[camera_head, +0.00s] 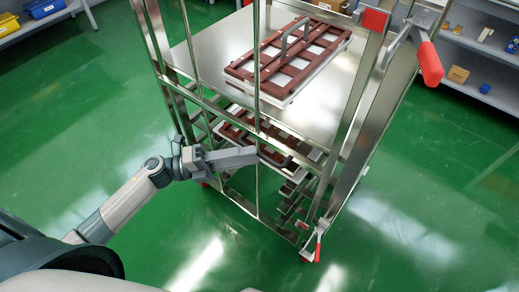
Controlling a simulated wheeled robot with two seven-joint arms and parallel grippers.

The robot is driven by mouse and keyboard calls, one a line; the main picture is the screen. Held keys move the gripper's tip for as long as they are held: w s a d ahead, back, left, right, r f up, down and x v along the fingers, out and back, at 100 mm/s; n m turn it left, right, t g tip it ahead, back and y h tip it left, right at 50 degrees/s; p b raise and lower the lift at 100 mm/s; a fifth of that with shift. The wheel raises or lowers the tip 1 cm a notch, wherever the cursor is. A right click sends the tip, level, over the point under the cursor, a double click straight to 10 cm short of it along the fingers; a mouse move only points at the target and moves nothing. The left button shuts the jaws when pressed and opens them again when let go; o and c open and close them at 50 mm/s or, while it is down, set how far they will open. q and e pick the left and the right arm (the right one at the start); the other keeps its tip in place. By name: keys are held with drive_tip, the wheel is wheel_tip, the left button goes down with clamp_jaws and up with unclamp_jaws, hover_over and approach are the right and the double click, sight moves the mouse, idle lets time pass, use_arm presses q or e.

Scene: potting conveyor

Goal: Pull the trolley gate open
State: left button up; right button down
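The metal trolley (387,95) stands in front of me. Its gate (299,136), a frame of thin metal bars, spans the side facing me. A red-handled latch (430,62) is at the upper right corner, and a smaller red-handled latch (318,246) is at the lower right. My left gripper (254,156) reaches in from the left across the gate, its fingertips at the middle upright bar. I see the fingers edge-on, so whether they are closed around the bar cannot be told. My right gripper is out of view.
A brown tray with a handle (244,72) sits on the trolley's upper shelf, and another tray is below it. Shelves with small boxes (458,74) stand at the back right, and blue and yellow bins at the upper left. The green floor (75,110) is clear on both sides.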

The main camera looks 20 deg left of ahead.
sight(259, 152)
use_arm(q)
drive_tip(key=shift+p+x, duration=0.35)
drive_tip(key=shift+x, duration=1.6)
clamp_jaws()
